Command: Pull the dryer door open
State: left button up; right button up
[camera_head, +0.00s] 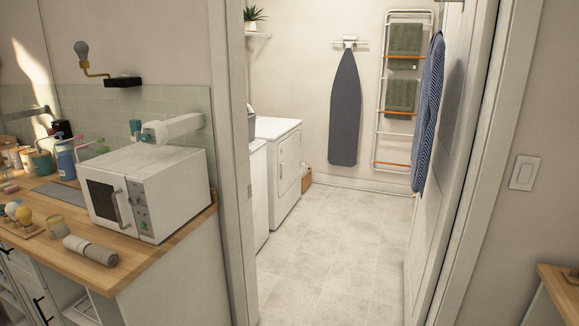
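A white front-door appliance (285,180), which looks like the dryer, stands in the room beyond the doorway, against the left wall. Its door (289,164) appears shut, with a small handle (281,170) on its left side. A second white appliance (258,195) stands nearer, mostly hidden behind the door frame. Neither of my grippers shows in the head view.
The doorway has a left frame (236,180) and an opened door (440,190) at right. The tiled floor (330,235) between is clear. A counter (160,255) with a microwave (150,190) stands at left. An ironing board (345,110) hangs on the back wall.

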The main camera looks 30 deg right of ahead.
aim_at(288, 150)
jog(key=i+l+z, duration=0.25)
jog(key=i+z, duration=0.25)
jog(key=i+l+z, duration=0.25)
jog(key=i+z, duration=0.2)
jog(key=i, duration=0.45)
jog(key=i+z, duration=0.5)
jog(key=i, duration=0.4)
jog(key=i+u, duration=0.35)
jog(key=i, duration=0.2)
jog(key=i+l+u, duration=0.1)
jog(key=i+u, duration=0.2)
jog(key=i, duration=0.25)
jog(key=i+l+u, duration=0.35)
jog(key=i, duration=0.2)
jog(key=j, duration=0.1)
